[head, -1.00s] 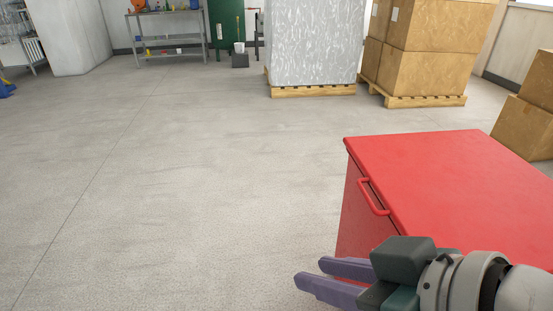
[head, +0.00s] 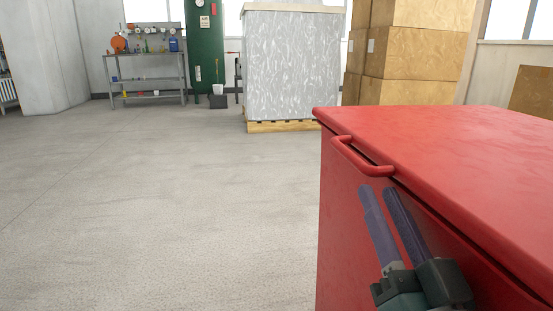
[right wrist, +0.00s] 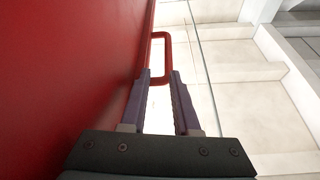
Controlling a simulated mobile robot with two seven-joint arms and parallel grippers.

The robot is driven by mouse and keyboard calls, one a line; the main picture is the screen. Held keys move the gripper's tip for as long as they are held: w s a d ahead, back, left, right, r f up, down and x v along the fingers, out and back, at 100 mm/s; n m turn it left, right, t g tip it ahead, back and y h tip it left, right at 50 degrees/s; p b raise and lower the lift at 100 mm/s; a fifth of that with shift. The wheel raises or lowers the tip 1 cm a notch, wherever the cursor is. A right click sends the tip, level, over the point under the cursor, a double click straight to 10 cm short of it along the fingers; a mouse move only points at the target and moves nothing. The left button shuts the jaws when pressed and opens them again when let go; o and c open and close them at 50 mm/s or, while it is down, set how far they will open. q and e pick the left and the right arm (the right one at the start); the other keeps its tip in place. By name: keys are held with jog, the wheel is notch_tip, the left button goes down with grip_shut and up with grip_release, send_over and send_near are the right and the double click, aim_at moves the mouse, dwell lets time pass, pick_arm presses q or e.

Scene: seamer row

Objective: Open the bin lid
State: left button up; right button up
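The red bin (head: 350,235) stands at the right of the head view, its flat red lid (head: 450,150) closed. A red bar handle (head: 358,160) sticks out from the lid's front edge. My right gripper (head: 380,190) is in front of the bin's face, just below the handle, fingers pointing up. In the right wrist view the fingers (right wrist: 160,75) are open and parallel, with the handle (right wrist: 161,38) beyond their tips, in line with the gap. The near bar of the handle is at or close to the fingertips; contact cannot be told. My left gripper is not in view.
A wrapped grey pallet load (head: 292,65) and stacked cardboard boxes (head: 415,50) stand behind the bin. A metal shelf (head: 147,75) and a green column (head: 205,50) are at the back. The floor (head: 150,210) left of the bin is clear.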

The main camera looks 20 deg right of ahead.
aim_at(353, 153)
jog(key=x, duration=0.2)
jog(key=b+x, duration=0.1)
jog(key=x, duration=0.1)
jog(key=a+x, duration=0.1)
jog(key=x, duration=0.2)
jog(key=shift+w, duration=0.2)
jog(key=shift+w+r, duration=0.2)
jog(key=shift+w, duration=0.15)
jog(key=shift+w+b, duration=0.2)
jog(key=shift+b, duration=0.1)
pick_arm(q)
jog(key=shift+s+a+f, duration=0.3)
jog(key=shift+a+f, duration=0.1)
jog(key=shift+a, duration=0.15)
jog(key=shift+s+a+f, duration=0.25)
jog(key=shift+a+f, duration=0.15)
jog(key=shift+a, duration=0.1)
pick_arm(e)
jog(key=shift+r, duration=0.1)
grip_shut()
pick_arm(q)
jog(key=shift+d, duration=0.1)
